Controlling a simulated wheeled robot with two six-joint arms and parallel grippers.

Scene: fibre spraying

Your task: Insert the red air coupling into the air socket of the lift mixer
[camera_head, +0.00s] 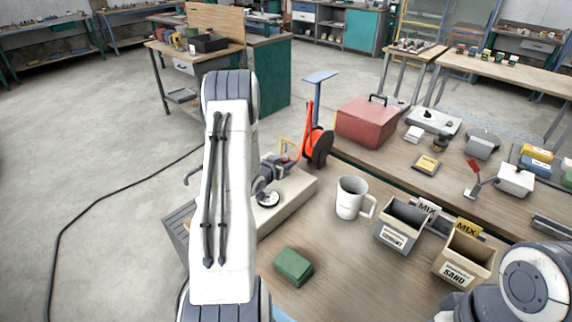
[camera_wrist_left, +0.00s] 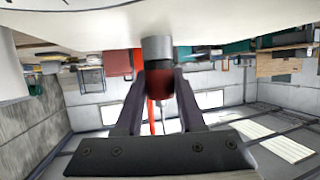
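My left gripper (camera_head: 283,162) is partly hidden behind my white left arm in the head view, beside a pale block-like unit (camera_head: 296,193) with a round dial. In the left wrist view, its two dark fingers (camera_wrist_left: 160,88) close on the red air coupling (camera_wrist_left: 159,84). A grey metal cylinder (camera_wrist_left: 157,50) is in line with the coupling, at a pale surface along the top edge. I cannot tell whether that cylinder belongs to the coupling or the socket. No air socket is clearly recognisable. My right gripper is out of view; only a right arm joint shows at bottom right.
On the bench are a green block (camera_head: 293,266), a white mug (camera_head: 351,198), a cement box (camera_head: 401,228) and a sand box (camera_head: 464,256). An orange reel (camera_head: 317,146) stands behind the pale unit. A red toolbox (camera_head: 367,122) is farther back.

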